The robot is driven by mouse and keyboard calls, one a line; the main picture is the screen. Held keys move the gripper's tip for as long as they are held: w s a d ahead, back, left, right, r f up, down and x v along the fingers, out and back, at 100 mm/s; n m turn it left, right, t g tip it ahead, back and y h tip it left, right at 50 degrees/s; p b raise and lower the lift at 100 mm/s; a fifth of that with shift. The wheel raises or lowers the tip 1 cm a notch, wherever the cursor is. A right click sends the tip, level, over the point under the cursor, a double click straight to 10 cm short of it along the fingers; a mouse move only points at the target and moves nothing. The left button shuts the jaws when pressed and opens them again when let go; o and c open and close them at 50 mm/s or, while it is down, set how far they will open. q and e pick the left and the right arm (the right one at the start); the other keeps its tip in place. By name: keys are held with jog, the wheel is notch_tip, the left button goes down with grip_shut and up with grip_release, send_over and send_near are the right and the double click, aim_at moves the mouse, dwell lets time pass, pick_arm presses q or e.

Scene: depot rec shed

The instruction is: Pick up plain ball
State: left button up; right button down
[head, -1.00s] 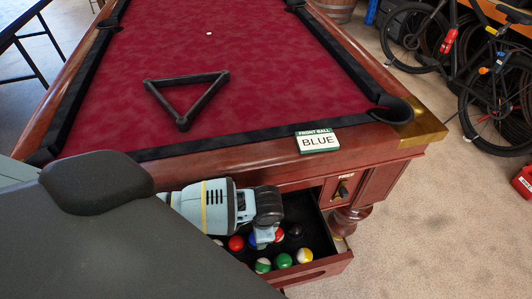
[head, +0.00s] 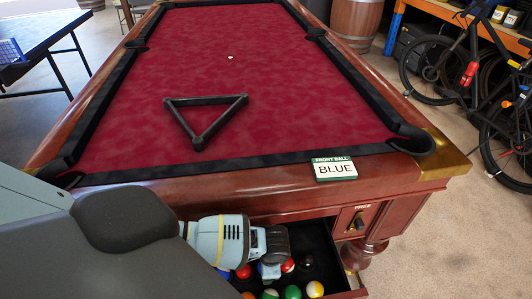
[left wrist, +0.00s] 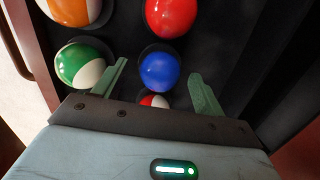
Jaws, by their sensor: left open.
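A plain blue ball (left wrist: 160,70) lies in its round holder, between and just beyond the tips of my left gripper (left wrist: 158,74) in the left wrist view. The gripper is open and does not hold it. A plain red ball (left wrist: 171,14) is above it in that view, and a red-and-white ball (left wrist: 154,100) is close to the palm. A green-and-white striped ball (left wrist: 80,65) sits beside the left finger. In the head view my left gripper (head: 270,270) reaches down into the open drawer (head: 340,276), hiding part of it. My right gripper is not in view.
The pool table (head: 230,100) stands over the drawer, with a black triangle (head: 205,120) and a sign (head: 334,169) reading "FRONT BALL BLUE" on it. An orange-and-white ball (left wrist: 75,8) and a black ball (head: 306,261) are also in the drawer. Bicycles (head: 470,80) stand at the right.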

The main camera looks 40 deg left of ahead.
pick_arm(q)
jog(key=shift+f, duration=0.3)
jog(key=shift+c, duration=0.2)
jog(key=c, duration=1.1)
